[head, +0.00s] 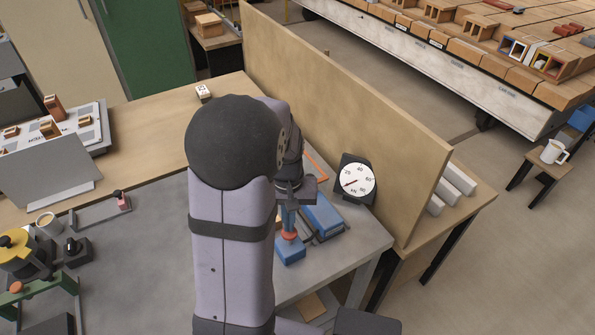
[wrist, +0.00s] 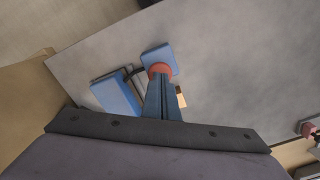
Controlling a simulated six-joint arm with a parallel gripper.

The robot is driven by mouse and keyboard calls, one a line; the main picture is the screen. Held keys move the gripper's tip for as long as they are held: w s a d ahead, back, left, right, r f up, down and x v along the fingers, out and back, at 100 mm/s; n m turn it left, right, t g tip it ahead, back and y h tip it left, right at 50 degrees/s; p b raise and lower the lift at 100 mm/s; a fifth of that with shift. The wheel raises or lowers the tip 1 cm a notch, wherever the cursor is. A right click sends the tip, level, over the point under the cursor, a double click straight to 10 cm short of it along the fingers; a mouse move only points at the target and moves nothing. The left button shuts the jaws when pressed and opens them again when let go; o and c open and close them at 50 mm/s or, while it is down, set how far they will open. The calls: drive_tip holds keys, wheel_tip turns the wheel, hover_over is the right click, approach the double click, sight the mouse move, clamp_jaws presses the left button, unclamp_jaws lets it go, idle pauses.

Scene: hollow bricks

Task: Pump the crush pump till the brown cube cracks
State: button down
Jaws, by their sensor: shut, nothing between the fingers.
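The crush pump has a blue block (head: 289,252) with a red-orange knob (head: 289,236) on top. In the wrist view the knob (wrist: 159,69) sits between the block (wrist: 158,55) and my fingertips. My gripper (head: 289,227) is shut and empty, pointing down, its blue fingers (wrist: 160,80) at the knob, seemingly touching it. A larger blue part (head: 323,215) lies to the right; it also shows in the wrist view (wrist: 116,95). A small tan piece (wrist: 181,95) peeks out beside my fingers; I cannot tell whether it is the brown cube or whether it is cracked.
A round gauge (head: 357,180) stands beyond the pump, its red needle pointing to the lower left. A wooden partition (head: 340,110) rises behind it. Left on the grey table (head: 150,240) are a mug (head: 47,223) and a yellow-topped device (head: 17,248).

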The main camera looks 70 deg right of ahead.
drive_tip(key=shift+f, duration=0.2)
idle(0.5)
drive_tip(key=shift+f+b, duration=1.45)
drive_tip(key=shift+f, duration=0.6)
wheel_tip(320, 180, up, 6)
drive_tip(key=p, duration=0.6)
drive_tip(key=shift+r, duration=0.15)
